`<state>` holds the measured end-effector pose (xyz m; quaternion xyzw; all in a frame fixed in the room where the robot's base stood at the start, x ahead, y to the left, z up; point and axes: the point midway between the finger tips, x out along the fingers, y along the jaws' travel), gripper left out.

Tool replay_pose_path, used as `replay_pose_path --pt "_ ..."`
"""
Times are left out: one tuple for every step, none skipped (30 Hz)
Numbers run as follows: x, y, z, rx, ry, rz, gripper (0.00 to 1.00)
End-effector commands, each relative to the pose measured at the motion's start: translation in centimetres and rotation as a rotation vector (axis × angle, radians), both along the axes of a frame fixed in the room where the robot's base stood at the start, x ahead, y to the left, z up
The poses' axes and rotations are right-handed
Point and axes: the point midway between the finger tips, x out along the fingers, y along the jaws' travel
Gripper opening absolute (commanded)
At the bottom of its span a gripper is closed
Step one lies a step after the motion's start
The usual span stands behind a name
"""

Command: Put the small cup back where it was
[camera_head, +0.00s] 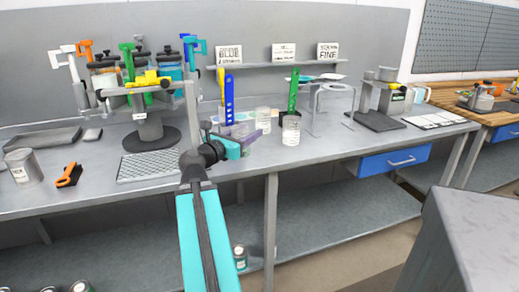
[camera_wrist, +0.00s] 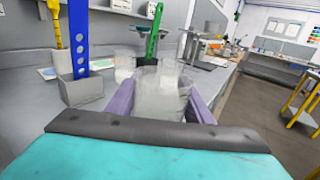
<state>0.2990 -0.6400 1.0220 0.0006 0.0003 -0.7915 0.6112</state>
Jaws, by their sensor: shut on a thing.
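The small cup (camera_wrist: 160,98) is clear and whitish, and it stands upright between the two purple fingers of my gripper (camera_wrist: 163,103) in the wrist view. The fingers are shut on it from both sides. In the head view my gripper (camera_head: 238,132) is over the front of the grey bench, and the cup there is hard to make out. Whether its base touches the bench cannot be told. Another clear cup (camera_head: 263,119) stands just beyond my gripper; it also shows in the wrist view (camera_wrist: 124,66). A labelled whitish cup (camera_head: 291,130) stands farther right.
A blue perforated strip (camera_wrist: 78,38) stands in a grey holder (camera_wrist: 82,90) left of my gripper. A green upright piece (camera_head: 293,95) stands behind the cups. A clamp carousel (camera_head: 150,125) and a mesh mat (camera_head: 150,165) are left.

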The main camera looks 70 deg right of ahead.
Motion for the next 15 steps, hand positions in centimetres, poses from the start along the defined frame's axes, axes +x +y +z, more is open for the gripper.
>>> replay_pose_path --pt "-0.1 0.0 0.0 0.000 0.000 -0.001 0.22" --pt "-0.1 -0.1 0.0 0.000 0.000 -0.001 0.22" --pt "-0.1 -0.1 0.0 0.000 0.000 -0.001 0.22" --pt "-0.1 -0.1 0.0 0.000 0.001 -0.001 0.22" --pt "-0.1 -0.2 0.1 0.000 0.001 -0.001 0.22" --pt "-0.1 -0.3 0.1 0.000 0.001 -0.001 0.22" --pt "-0.2 -0.4 0.1 0.001 0.002 0.000 0.22" --pt "-0.2 -0.5 0.1 0.001 0.002 0.000 0.22" --pt "-0.2 -0.6 0.2 -0.001 0.001 0.000 0.22" --pt "-0.3 -0.7 0.2 -0.001 0.001 0.001 0.22" --pt "-0.3 -0.8 0.2 -0.001 0.001 0.001 0.22" --pt "-0.3 -1.0 0.2 0.000 0.002 0.001 0.22" --pt "-0.3 -1.2 0.2 0.000 0.003 0.001 0.22" --pt "-0.3 -1.4 0.2 0.000 0.003 0.001 0.22" --pt "-0.3 -1.6 0.2 -0.001 0.002 0.001 0.22"
